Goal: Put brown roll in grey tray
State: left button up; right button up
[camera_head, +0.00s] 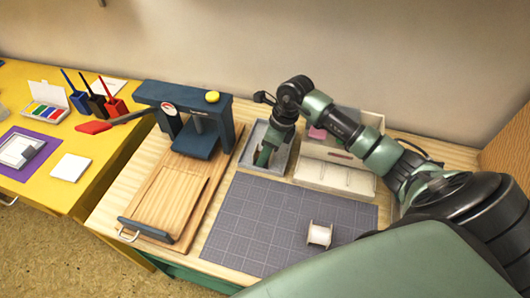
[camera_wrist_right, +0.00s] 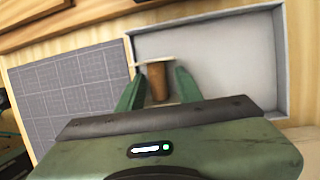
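The brown roll (camera_wrist_right: 158,82) is a small spool with a pale end disc, seen between the fingers of my right gripper (camera_wrist_right: 158,92) in the right wrist view. The fingers lie close along both its sides and look shut on it. The grey tray (camera_head: 284,167) stands behind the cutting mat in the head view. My right gripper (camera_head: 265,155) points down into the tray, which hides the roll there. In the wrist view the roll is near the left wall of the tray (camera_wrist_right: 281,60). Whether it touches the tray floor I cannot tell. My left gripper is not in view.
A white spool (camera_head: 319,234) sits on the grey cutting mat (camera_head: 262,215). A white divided box (camera_head: 335,178) stands right of the tray. A dark blue press (camera_head: 197,142) on a wooden board is at the left. The yellow table (camera_head: 110,143) holds inkpads and stamps.

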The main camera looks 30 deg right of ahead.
jog(key=shift+s+a, duration=0.1)
jog(key=v, duration=1.2)
jog(key=shift+r+b, duration=0.2)
jog(key=shift+b, duration=0.25)
